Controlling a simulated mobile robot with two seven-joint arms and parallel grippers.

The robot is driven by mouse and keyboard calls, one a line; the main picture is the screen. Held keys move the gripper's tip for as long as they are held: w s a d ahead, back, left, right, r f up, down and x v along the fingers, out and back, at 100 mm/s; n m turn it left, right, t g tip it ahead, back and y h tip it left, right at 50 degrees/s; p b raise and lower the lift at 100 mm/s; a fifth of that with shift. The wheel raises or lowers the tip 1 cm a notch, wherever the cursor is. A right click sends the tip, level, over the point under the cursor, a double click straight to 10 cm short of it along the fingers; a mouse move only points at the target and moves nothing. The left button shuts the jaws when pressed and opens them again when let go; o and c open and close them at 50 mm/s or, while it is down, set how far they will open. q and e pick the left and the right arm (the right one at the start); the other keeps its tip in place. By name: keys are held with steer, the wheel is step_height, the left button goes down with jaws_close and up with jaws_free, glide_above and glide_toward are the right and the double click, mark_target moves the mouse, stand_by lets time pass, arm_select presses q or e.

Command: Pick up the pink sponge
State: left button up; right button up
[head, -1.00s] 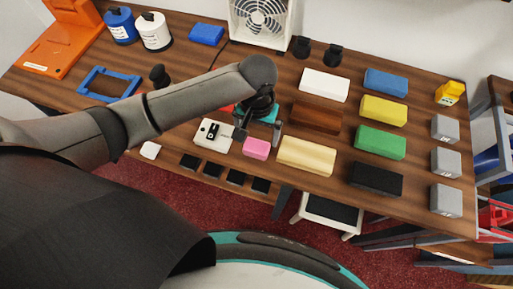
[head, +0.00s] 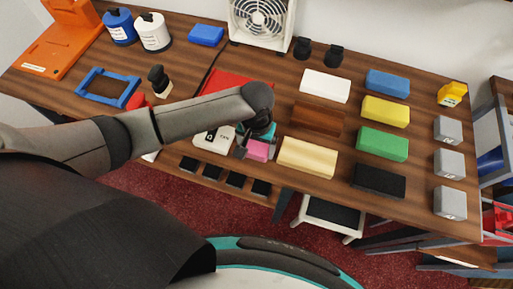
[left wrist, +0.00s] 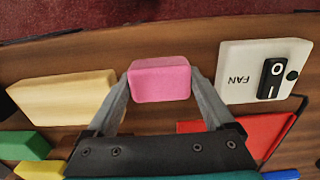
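The pink sponge (head: 257,151) lies on the wooden counter near its front edge, left of the cream block (head: 307,156). My left gripper (head: 256,150) is down at the sponge, with one finger on each side of it. In the left wrist view, the pink sponge (left wrist: 160,79) sits between the spread fingertips of my left gripper (left wrist: 162,77). The fingers are apart and their tips are close to its sides; firm contact cannot be told. The arm partly hides the sponge's far side in the head view. My right gripper is not in view.
A white FAN switch box (head: 212,140) stands close on the left of the sponge. A red item (head: 232,84) lies behind the gripper. Brown (head: 318,117), green (head: 382,143) and black (head: 378,180) blocks stand to the right. The counter's front edge is close to the sponge.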

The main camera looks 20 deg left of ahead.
mark_target(257, 147)
arm_select(q)
steer(key=c, duration=0.9)
step_height(257, 147, up, 20)
steer(key=p, duration=0.4)
